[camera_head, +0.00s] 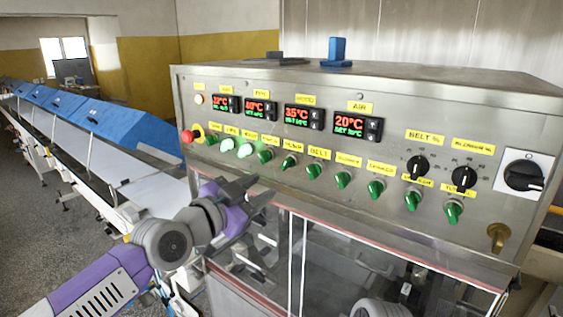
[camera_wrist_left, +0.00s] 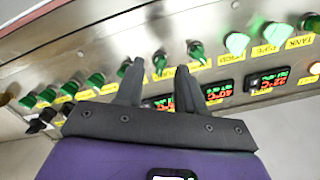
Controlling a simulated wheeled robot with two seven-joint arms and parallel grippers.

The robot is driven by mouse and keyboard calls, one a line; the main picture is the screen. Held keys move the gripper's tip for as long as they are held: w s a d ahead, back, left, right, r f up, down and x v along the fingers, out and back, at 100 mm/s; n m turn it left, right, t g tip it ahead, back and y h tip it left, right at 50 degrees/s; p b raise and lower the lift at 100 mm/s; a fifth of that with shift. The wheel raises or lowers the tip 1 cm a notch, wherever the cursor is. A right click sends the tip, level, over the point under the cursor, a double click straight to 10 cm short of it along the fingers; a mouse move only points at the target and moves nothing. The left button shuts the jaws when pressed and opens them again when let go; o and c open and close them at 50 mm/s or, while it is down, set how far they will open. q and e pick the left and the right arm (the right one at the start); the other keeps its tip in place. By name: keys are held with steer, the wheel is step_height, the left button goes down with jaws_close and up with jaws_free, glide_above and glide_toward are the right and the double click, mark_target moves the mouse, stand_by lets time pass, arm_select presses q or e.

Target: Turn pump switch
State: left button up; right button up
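A row of green rotary switches runs along the steel control panel (camera_head: 400,147), each under a yellow label. The labels are too small to tell surely which switch is the pump's. Two switches near the left end glow pale green; the others are dark green. My left gripper (camera_head: 260,188) is in front of the panel, below the row, with its black fingers apart and nothing between them. In the left wrist view the left gripper (camera_wrist_left: 158,75) points at the row, with one dark green switch (camera_wrist_left: 160,62) just beyond the gap between its fingertips. My right gripper is out of view.
Red and green displays (camera_head: 303,118) sit above the switches. A red stop button (camera_head: 188,136) is at the panel's left end, and black knobs (camera_head: 464,177) are at the right. Below are glass doors (camera_head: 345,262). A conveyor with blue covers (camera_head: 110,127) runs left.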

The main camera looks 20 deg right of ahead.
mark_target(284, 164)
arm_select(q)
steer(key=shift+m, duration=0.3)
steer(key=w+d+r+p, duration=0.2)
steer(key=d, duration=0.1)
steer(key=w+d+r+p, duration=0.1)
steer(key=d, duration=0.1)
steer(key=shift+d, duration=0.1)
steer(key=shift+w+d+f+p, duration=0.1)
steer(key=shift+w+d+p, duration=0.25)
steer(key=shift+d, duration=0.1)
jaws_close()
